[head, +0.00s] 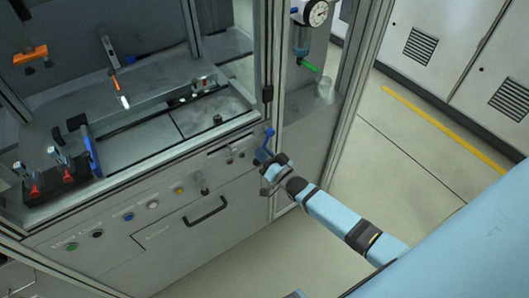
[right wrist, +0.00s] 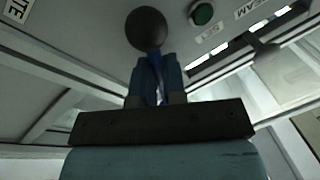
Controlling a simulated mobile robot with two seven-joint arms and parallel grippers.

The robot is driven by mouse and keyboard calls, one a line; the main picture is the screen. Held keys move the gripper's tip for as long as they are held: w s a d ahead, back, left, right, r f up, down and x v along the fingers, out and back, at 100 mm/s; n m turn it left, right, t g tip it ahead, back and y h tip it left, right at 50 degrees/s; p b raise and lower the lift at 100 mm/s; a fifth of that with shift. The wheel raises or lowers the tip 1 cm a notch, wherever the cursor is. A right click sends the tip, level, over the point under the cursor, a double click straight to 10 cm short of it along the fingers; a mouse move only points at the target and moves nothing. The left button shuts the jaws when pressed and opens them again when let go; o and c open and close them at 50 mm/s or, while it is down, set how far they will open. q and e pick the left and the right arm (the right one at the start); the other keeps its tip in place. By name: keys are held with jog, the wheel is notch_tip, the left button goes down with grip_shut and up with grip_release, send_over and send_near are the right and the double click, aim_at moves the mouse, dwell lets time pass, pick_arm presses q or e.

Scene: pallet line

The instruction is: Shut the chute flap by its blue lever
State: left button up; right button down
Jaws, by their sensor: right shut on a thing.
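The blue lever (right wrist: 156,68) shows in the right wrist view as a narrow blue shaft with a dark round knob (right wrist: 146,28) at its end. My right gripper (right wrist: 153,78) is shut on the shaft, just below the knob in that picture. In the head view the right gripper (head: 266,157) is at the machine's front corner post, and the blue of the lever (head: 269,134) shows just above it. The gripper covers much of the lever. I cannot make out the chute flap or how far it is open. My left gripper is not in view.
The machine's front panel (head: 165,235) carries coloured buttons and a black drawer handle (head: 205,211). A gauge (head: 316,13) hangs above a green-handled valve (head: 308,66) on the right of the post. Open floor (head: 400,165) lies to the right.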

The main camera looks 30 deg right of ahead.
jog(key=shift+a, duration=0.1)
jog(key=c, duration=1.2)
grip_release()
jog(key=shift+s, duration=0.15)
jog(key=v, duration=1.3)
jog(key=shift+s+b, duration=0.3)
jog(key=shift+f, duration=0.1)
